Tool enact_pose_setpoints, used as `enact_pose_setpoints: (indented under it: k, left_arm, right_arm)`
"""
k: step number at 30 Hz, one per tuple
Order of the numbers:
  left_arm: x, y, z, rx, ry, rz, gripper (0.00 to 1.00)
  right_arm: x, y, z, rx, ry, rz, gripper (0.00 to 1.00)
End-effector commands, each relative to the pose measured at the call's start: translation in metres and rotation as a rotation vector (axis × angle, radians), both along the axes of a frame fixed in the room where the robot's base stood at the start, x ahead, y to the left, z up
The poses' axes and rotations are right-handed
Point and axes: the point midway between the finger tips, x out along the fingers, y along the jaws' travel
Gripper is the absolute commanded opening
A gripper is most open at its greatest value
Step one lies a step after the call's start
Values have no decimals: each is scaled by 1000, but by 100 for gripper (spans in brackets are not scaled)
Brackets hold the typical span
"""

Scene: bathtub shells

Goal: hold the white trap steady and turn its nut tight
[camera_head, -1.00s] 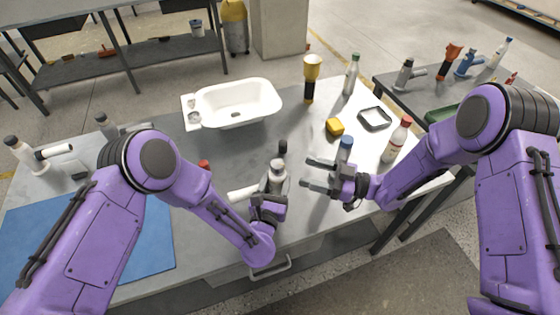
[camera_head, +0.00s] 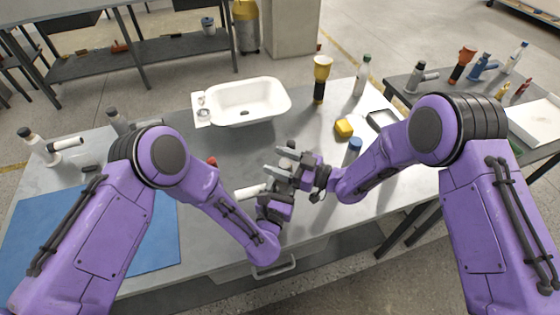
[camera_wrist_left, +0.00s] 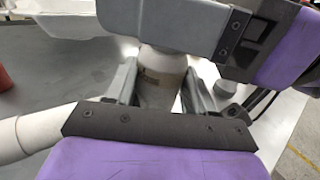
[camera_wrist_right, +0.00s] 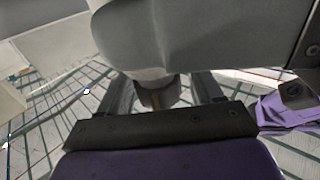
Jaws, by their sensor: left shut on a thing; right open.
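The white trap stands at the table's front middle; its side pipe (camera_head: 250,191) points left. My left gripper (camera_head: 272,190) is shut on the trap's body, which shows between the fingers in the left wrist view (camera_wrist_left: 160,78). My right gripper (camera_head: 275,161) is open, its fingers reaching across the trap's upper part. In the left wrist view the right gripper (camera_wrist_left: 140,30) lies just above the body and hides the nut. In the right wrist view a label-bearing piece of the trap (camera_wrist_right: 160,98) shows between the fingers; I cannot tell whether they touch it.
A white basin (camera_head: 240,100) stands behind. A red-capped piece (camera_head: 212,162) lies left of the grippers. A blue mat (camera_head: 100,235) covers the front left.

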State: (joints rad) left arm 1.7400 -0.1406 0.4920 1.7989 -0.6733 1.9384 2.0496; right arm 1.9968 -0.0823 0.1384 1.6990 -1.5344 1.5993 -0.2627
Motion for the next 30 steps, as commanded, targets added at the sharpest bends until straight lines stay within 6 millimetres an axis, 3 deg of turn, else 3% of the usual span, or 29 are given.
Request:
enact_pose_setpoints:
  k: [1, 2, 6, 11, 21, 30]
  left_arm:
    - [0, 0, 0, 0, 0, -1, 18]
    - [0, 0, 0, 0, 0, -1, 18]
    - [0, 0, 0, 0, 0, -1, 18]
    - [0, 0, 0, 0, 0, -1, 18]
    - [0, 0, 0, -1, 0, -1, 18]
    - [0, 0, 0, 0, 1, -1, 18]
  right_arm:
    - [0, 0, 0, 0, 0, 0, 65]
    - [0, 0, 0, 0, 0, 0, 59]
    - [0, 0, 0, 0, 0, 0, 13]
    - [0, 0, 0, 2, -1, 14, 13]
    - [-4, 1, 0, 3, 0, 290, 13]
    - [-5, 1, 0, 2, 0, 317, 13]
